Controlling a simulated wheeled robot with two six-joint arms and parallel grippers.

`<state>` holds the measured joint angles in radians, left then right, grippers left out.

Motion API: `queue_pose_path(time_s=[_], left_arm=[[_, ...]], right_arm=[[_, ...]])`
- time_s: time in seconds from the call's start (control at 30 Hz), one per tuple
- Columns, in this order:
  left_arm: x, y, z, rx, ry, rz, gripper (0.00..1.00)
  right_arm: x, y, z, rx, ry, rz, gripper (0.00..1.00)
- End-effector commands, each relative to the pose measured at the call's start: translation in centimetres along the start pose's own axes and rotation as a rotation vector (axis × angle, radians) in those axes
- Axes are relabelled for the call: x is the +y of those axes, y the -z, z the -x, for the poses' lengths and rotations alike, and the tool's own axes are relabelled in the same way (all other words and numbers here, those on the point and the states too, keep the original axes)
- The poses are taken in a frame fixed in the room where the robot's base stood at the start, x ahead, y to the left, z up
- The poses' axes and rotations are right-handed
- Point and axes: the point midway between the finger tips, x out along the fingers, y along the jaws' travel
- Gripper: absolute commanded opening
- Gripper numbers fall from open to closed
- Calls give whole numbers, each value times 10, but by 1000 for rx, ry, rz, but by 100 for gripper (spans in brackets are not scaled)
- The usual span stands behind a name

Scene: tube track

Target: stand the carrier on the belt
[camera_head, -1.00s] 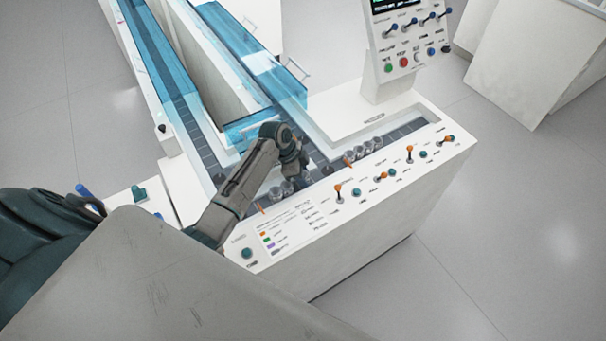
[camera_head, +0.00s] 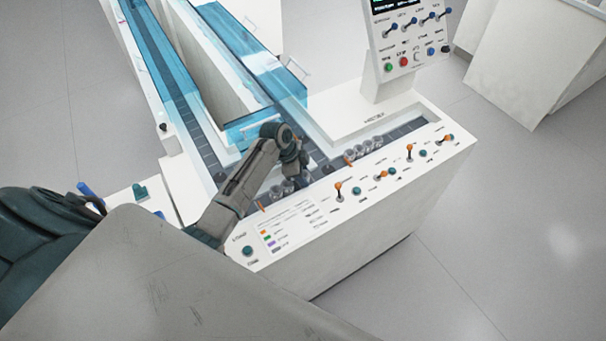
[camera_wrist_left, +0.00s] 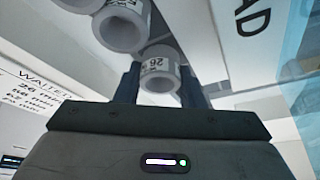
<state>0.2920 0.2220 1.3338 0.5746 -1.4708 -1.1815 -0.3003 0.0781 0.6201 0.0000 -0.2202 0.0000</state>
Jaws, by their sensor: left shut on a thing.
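My left gripper (camera_head: 298,178) is low over the near stretch of the belt, behind the white control panel. In the left wrist view its two dark fingers (camera_wrist_left: 160,88) are closed on a pale, ring-ended carrier (camera_wrist_left: 158,66) with a printed label. The carrier's lower end and the contact with the belt are hidden. The belt (camera_head: 409,126) is a dark, segmented track set in the white machine. My right gripper is not in view.
More pale ring-ended carriers (camera_wrist_left: 122,26) are close beside the held one. A row of clear-looking carriers (camera_head: 364,150) stands on the belt to the right. Blue transparent covers (camera_head: 250,58) lie over the far tracks. Orange-tipped levers (camera_head: 339,187) rise from the front panel.

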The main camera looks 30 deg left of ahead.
Motion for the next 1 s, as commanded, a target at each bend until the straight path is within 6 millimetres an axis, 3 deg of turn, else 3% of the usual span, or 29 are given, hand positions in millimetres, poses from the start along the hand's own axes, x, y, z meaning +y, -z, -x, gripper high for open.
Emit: queue_pose_path(time_s=[0.03, 0.07, 0.1, 0.2, 1.0], left_arm=[[6, -5, -8, -7, -14, 6, 23], [6, -6, -8, -7, -15, 7, 37], [7, -6, -9, -8, -16, 7, 45], [7, -6, -9, -8, -18, 7, 61], [9, -4, -10, -4, -25, 7, 61]], right_arm=[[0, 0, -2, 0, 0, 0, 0], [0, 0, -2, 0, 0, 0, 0], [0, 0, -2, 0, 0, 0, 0], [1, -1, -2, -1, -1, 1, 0], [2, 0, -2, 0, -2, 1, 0]])
